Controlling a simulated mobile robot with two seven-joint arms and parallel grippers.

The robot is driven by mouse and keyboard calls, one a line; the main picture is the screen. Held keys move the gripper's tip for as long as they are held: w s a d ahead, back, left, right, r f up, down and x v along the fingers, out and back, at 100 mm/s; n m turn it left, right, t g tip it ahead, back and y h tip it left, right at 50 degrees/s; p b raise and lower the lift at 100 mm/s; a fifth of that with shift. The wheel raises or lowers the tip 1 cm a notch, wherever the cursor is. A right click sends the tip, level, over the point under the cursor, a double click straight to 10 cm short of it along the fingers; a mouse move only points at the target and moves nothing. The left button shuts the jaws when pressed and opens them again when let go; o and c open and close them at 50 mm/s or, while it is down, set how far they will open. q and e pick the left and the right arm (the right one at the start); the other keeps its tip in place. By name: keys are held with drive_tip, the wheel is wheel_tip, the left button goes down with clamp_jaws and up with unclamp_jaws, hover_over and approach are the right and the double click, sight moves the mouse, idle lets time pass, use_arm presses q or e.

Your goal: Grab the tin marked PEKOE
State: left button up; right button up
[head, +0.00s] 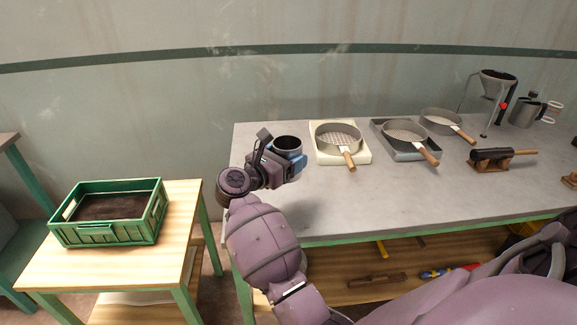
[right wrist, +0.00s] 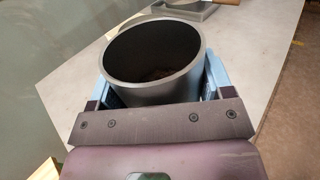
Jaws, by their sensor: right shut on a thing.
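My right gripper (head: 279,165) is over the left end of the grey table and is shut on a round grey tin. The tin (head: 287,143) is open-topped and dark inside; its rim shows above the blue jaws. In the right wrist view the tin (right wrist: 155,62) sits upright or nearly so between the jaws (right wrist: 158,88), one on each side. No PEKOE marking is readable, as the tin's side is mostly hidden. I cannot tell whether the tin touches the table. My left gripper is not in view.
A green crate (head: 113,234) stands on a small wooden table (head: 183,200) at left. The table's front middle is clear.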

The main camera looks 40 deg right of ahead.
wheel_tip(320, 180, up, 9)
drive_tip(key=p, duration=0.1)
drive_tip(key=shift+t, duration=0.3)
idle(0.4)
